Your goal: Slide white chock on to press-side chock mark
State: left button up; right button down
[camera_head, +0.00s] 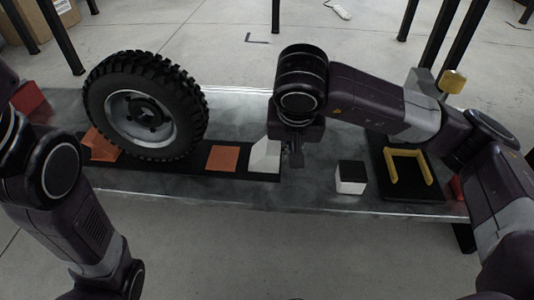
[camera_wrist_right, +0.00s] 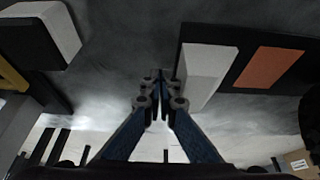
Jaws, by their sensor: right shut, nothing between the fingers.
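The white chock (camera_head: 265,155) is a wedge at the right end of a black strip on the metal table. An orange square mark (camera_head: 223,158) lies flat on the strip to its left, with bare black between them. My right gripper (camera_head: 295,158) is shut and empty, low beside the chock's right side. In the right wrist view its closed fingertips (camera_wrist_right: 160,75) are close to the white chock (camera_wrist_right: 203,70); I cannot tell whether they touch. The orange mark (camera_wrist_right: 268,67) lies beyond the chock. My left arm shows, but its gripper is out of view.
A large black tyre (camera_head: 146,105) stands on the strip left of the mark, with an orange wedge (camera_head: 101,145) at its left. A black-and-white block (camera_head: 351,178) and a yellow U-shaped frame (camera_head: 390,166) on a black base are to the right.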

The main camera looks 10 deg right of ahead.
aim_at(254, 153)
jog(key=shift+w+a, duration=0.3)
jog(key=shift+a, duration=0.65)
jog(key=shift+w+a, duration=0.25)
jog(key=shift+a, duration=0.65)
jog(key=shift+a, duration=0.1)
jog(key=shift+w+a+p, duration=0.1)
jog(key=shift+w+a, duration=0.2)
jog(key=shift+a, duration=0.75)
jog(key=shift+w+a+p, duration=0.1)
jog(key=shift+w+a, duration=0.2)
jog(key=shift+a, duration=0.8)
jog(key=shift+w+a+p, duration=0.1)
jog(key=shift+w+a, duration=0.2)
jog(key=shift+a, duration=0.75)
jog(key=shift+d, duration=0.15)
jog(key=shift+s+d, duration=0.25)
jog(key=shift+d, duration=0.6)
notch_tip(254, 153, up, 8)
jog(key=p, duration=0.5)
jog(key=shift+p, duration=0.35)
